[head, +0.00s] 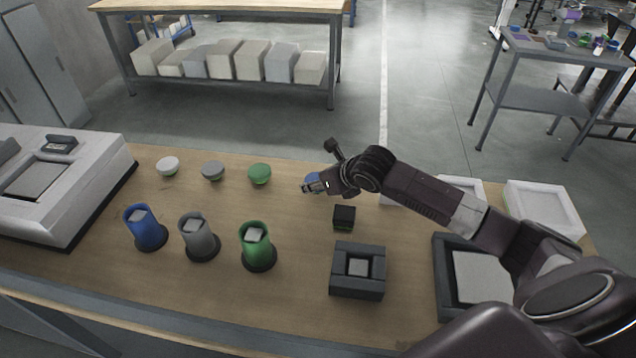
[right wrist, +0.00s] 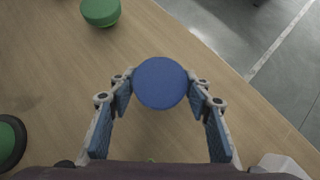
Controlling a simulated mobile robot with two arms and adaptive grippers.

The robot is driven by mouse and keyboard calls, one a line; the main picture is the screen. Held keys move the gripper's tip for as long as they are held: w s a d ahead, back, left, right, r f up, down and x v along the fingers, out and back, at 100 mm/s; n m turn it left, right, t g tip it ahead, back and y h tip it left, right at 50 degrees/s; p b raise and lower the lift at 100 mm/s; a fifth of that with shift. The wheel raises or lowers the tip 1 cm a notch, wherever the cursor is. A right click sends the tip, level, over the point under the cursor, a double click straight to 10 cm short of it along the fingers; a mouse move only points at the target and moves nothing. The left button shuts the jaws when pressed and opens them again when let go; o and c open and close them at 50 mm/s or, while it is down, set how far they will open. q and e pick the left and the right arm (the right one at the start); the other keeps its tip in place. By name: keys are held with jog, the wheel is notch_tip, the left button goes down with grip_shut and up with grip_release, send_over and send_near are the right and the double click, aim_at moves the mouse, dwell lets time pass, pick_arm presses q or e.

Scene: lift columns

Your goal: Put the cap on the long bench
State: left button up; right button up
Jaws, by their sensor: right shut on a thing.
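A round blue cap (right wrist: 160,83) sits between the fingertips of my right gripper (head: 314,184) in the right wrist view. The gripper is shut on it, above the wooden bench (head: 215,295). In the head view the cap is hard to tell from the gripper's blue finger pads. A white cap (head: 168,166), a grey cap (head: 213,171) and a green cap (head: 260,173) stand in a row on the bench, left of the gripper. The green cap also shows in the right wrist view (right wrist: 101,11). My left gripper is not in view.
Blue (head: 145,228), grey (head: 198,238) and green (head: 257,246) cylinders stand in front of the caps. A small black block (head: 344,217) and a dark square holder (head: 357,284) are nearer me. A grey machine (head: 75,190) fills the left end; trays (head: 543,208) lie right.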

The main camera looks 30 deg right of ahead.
jog(key=shift+f, duration=0.5)
jog(key=shift+f, duration=0.1)
jog(key=o, duration=1.1)
jog(key=shift+o, duration=0.2)
jog(key=shift+r, duration=0.2)
jog(key=b+v, duration=0.1)
jog(key=v, duration=1.1)
